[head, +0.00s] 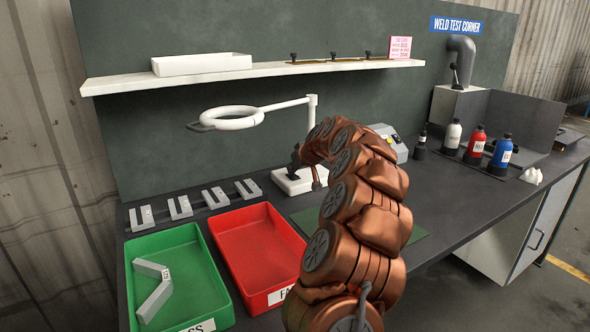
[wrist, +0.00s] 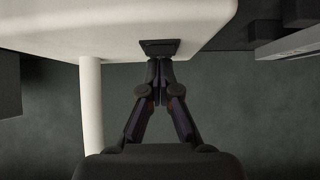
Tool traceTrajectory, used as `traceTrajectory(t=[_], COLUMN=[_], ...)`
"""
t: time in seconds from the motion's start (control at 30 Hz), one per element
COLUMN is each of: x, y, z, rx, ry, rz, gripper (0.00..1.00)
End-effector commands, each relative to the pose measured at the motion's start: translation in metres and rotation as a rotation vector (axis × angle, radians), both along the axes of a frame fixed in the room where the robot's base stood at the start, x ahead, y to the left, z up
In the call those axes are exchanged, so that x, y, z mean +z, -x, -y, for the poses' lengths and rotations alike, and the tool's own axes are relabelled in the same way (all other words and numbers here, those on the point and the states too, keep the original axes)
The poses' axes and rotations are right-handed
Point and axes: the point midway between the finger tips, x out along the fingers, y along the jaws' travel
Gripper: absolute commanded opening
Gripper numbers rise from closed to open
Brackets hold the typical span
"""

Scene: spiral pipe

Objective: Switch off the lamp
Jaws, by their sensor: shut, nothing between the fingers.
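The lamp is a white ring head (head: 232,118) on a jointed arm and post, standing on a white base (head: 292,184) at the back of the bench. I cannot tell whether it is lit. In the wrist view the lamp's base (wrist: 60,28) fills the top, with its post (wrist: 91,110) at the left. A dark rectangular switch (wrist: 153,43) sits on the base. My gripper (wrist: 160,62) is shut and empty, its fingertips at the switch; contact is unclear. In the head view my arm hides part of the base and post.
A green tray (head: 222,297) with an angled metal piece and a red tray (head: 221,240) lie in front. Metal blocks (head: 180,207) stand at the left. Several bottles (head: 476,144) stand at the right. A shelf (head: 120,83) hangs above.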

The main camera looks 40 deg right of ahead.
Motion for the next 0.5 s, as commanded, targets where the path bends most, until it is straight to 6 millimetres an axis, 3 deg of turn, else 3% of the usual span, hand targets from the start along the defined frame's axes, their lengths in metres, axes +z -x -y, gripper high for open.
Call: traceTrajectory(t=[0.5], x=[0.0034], y=[-0.0091], z=[0.0028], rx=[-0.001], ry=[0.001], rz=[0.002], gripper=[0.00])
